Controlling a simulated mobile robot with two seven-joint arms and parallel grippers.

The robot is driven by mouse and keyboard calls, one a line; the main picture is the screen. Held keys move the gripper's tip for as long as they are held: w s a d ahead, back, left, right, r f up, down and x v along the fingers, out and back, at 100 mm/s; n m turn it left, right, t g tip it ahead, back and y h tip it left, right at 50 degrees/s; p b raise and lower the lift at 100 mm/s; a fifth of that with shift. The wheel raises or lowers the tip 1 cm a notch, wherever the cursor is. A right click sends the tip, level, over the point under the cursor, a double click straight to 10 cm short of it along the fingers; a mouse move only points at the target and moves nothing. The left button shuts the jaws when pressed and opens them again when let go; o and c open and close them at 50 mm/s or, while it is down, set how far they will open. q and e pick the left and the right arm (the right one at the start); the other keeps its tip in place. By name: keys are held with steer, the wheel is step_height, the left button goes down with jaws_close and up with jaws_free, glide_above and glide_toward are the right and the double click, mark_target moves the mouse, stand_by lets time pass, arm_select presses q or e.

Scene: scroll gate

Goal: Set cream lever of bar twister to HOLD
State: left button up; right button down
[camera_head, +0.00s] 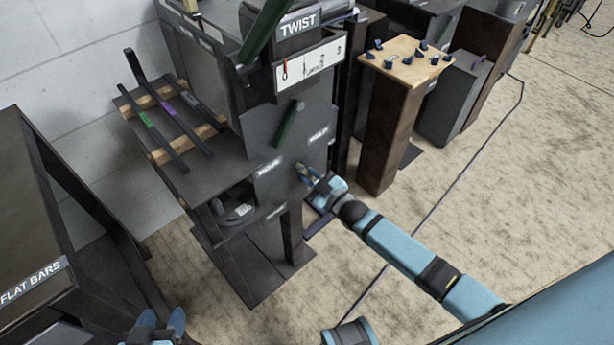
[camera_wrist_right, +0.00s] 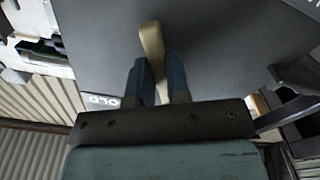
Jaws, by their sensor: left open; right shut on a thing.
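The bar twister (camera_head: 285,130) is a dark grey machine under a TWIST sign. Its cream lever (camera_head: 302,169) sticks out of the front panel, and in the right wrist view the lever (camera_wrist_right: 152,45) stands between my fingers. My right gripper (camera_head: 314,179) is shut on the lever; in the right wrist view its fingers (camera_wrist_right: 157,84) cover the lever's lower part. A partly hidden white label ending in "OLD" (camera_wrist_right: 103,101) shows beside the left finger there. Small panel labels in the head view are hard to read. My left gripper (camera_head: 162,322) is open and empty at the bottom edge.
A rack with several dark bars (camera_head: 165,115) is left of the twister. A FLAT BARS table (camera_head: 40,230) stands at the left. A wooden-topped stand (camera_head: 402,65) with small dark pieces is at the right. The concrete floor (camera_head: 520,190) is mostly clear.

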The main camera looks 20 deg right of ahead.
arm_select(q)
steer(key=shift+a+r+p, duration=0.1)
steer(key=shift+r+p, duration=0.05)
steer(key=shift+p, duration=0.25)
arm_select(e)
steer(key=shift+w+d+r+n, duration=0.15)
steer(key=shift+d+n, duration=0.25)
steer(key=shift+n, duration=0.4)
steer(key=c, duration=1.1)
jaws_free()
steer(key=shift+r, duration=0.1)
arm_select(q)
steer(key=shift+s+a+p, duration=0.1)
steer(key=shift+a+p, duration=0.1)
steer(key=shift+p, duration=0.9)
arm_select(e)
steer(key=shift+v, duration=6.95)
arm_select(q)
steer(key=shift+r, duration=0.15)
